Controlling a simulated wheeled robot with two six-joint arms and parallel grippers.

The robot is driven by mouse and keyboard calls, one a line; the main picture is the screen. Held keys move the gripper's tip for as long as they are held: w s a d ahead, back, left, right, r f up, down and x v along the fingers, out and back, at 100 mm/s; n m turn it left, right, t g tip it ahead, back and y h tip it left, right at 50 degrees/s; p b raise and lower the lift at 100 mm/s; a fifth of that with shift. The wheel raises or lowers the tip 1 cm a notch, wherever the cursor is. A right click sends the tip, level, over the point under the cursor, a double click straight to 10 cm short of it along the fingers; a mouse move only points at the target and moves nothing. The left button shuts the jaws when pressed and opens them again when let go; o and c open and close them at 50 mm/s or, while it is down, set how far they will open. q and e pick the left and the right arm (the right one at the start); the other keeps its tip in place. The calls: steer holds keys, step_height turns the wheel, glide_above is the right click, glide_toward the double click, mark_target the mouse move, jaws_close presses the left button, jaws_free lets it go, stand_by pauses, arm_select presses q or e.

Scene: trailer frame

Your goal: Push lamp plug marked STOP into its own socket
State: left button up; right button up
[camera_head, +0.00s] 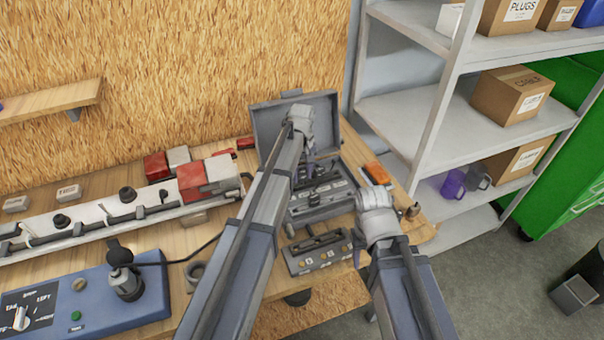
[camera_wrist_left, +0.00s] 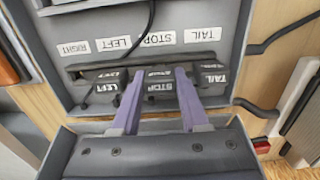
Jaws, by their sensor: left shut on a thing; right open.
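The plug marked STOP (camera_wrist_left: 159,87) is a dark block with a white label in the left wrist view. My left gripper (camera_wrist_left: 156,75) is shut on it, one purple finger on each side. It is in front of the grey panel (camera_wrist_left: 230,95), below the panel label STOP (camera_wrist_left: 158,39). I cannot tell how deep the plug sits. In the head view my left gripper (camera_head: 309,160) reaches into the open grey case (camera_head: 262,122) and hides part of it. My right gripper (camera_head: 372,187) is open at the case's right side, its fingers hardly visible.
Plugs marked LEFT (camera_wrist_left: 104,86) and TAIL (camera_wrist_left: 213,79) flank the held plug. A black cable (camera_wrist_left: 150,18) hangs across the panel. A grey block with knobs (camera_head: 318,250) stands in front of the case. A blue control box (camera_head: 90,300) and shelves (camera_head: 440,150) stand at the sides.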

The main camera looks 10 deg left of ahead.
mark_target(302, 172)
arm_select(q)
steer(key=shift+f+b, duration=0.35)
steer(key=shift+f, duration=0.05)
steer(key=o, duration=1.2)
steer(key=shift+o, duration=0.2)
steer(key=shift+r, duration=0.15)
step_height(302, 172, up, 7)
steer(key=p, duration=0.7)
steer(key=shift+s, duration=0.1)
